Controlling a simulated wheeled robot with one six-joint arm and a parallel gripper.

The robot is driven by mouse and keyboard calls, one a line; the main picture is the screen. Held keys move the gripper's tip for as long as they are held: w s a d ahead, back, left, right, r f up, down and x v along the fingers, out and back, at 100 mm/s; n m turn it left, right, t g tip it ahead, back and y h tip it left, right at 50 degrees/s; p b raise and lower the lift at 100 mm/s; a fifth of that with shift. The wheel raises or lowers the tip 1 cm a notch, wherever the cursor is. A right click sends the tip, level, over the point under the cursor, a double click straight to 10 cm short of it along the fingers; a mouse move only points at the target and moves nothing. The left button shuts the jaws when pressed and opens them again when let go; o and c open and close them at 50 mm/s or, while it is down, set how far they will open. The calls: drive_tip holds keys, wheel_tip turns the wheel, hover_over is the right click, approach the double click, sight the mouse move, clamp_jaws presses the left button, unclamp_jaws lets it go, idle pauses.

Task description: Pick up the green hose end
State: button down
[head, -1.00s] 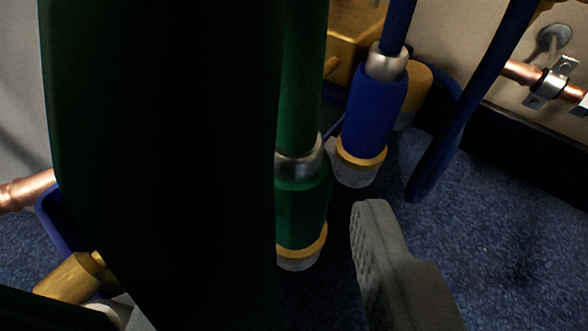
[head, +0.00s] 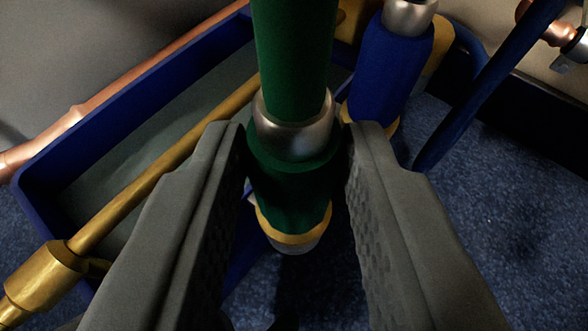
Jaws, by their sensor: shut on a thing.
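The green hose end (head: 291,185) stands roughly upright in the middle of the head view. It has a green hose on top, a silver collar (head: 292,137) and a yellow ring near its lower tip. My gripper (head: 296,150) has one grey finger on each side of it. The fingers are shut on the green hose end just at and below the silver collar. The lower tip shows between the fingers.
A blue hose end (head: 388,78) stands close behind on the right, with a blue hose (head: 490,95) beside it. A blue tray (head: 40,190) with a brass rod (head: 165,165) lies on the left. A copper pipe (head: 150,75) runs behind it. Blue carpet (head: 470,200) is clear at right.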

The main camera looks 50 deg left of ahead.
wheel_tip(320, 180, up, 10)
drive_tip(key=shift+f, duration=0.25)
drive_tip(key=shift+r, duration=0.15)
idle(0.5)
wheel_tip(320, 180, up, 4)
drive_tip(key=shift+r, duration=0.1)
idle(0.8)
drive_tip(key=shift+a, duration=0.1)
